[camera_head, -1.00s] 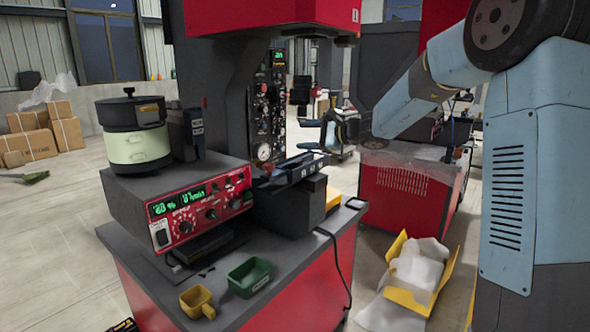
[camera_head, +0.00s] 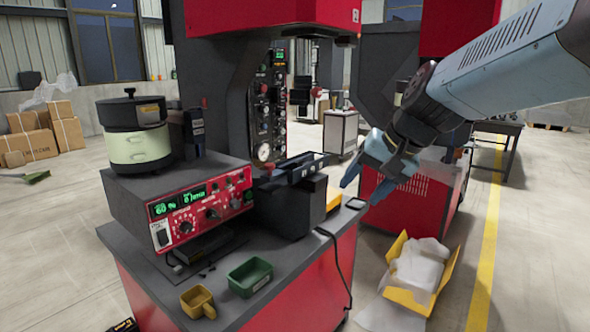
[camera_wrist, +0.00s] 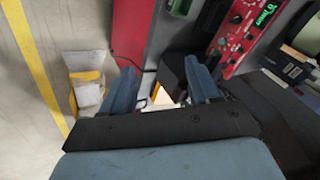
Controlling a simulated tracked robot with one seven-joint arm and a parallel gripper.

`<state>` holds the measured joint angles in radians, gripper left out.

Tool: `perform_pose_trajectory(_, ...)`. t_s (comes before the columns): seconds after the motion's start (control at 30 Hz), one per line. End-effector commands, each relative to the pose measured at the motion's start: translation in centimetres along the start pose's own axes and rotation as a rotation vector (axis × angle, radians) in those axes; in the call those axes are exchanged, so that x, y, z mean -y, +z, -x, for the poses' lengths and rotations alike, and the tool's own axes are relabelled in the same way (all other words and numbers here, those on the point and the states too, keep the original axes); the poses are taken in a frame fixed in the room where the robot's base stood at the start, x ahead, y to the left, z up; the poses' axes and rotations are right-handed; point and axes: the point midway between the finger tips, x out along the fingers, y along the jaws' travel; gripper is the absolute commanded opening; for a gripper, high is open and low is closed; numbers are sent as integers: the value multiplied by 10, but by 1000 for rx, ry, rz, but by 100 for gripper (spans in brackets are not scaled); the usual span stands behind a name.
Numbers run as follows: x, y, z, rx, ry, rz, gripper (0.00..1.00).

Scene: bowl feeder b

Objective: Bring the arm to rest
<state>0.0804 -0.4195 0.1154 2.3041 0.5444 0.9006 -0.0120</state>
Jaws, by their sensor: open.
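My gripper (camera_head: 366,182) hangs in the air at the right of the red bench, near its back right corner, pointing down and to the left. Its two blue fingers are apart, with nothing between them. In the wrist view my gripper (camera_wrist: 162,92) also shows open and empty. My arm comes in from the upper right of the head view.
The bench (camera_head: 300,268) carries a red control unit (camera_head: 190,212) with a bowl feeder (camera_head: 135,135), a green bin (camera_head: 250,277) and a yellow scoop (camera_head: 198,302). A yellow box (camera_head: 420,275) with clear wrapping lies on the floor. Floor right of it is clear.

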Motion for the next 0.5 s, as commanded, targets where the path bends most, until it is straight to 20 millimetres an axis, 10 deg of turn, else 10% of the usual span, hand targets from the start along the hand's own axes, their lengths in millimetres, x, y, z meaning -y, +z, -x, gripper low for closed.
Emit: perform_pose_trajectory(0.5,-107,81,57,-127,345,292,61)
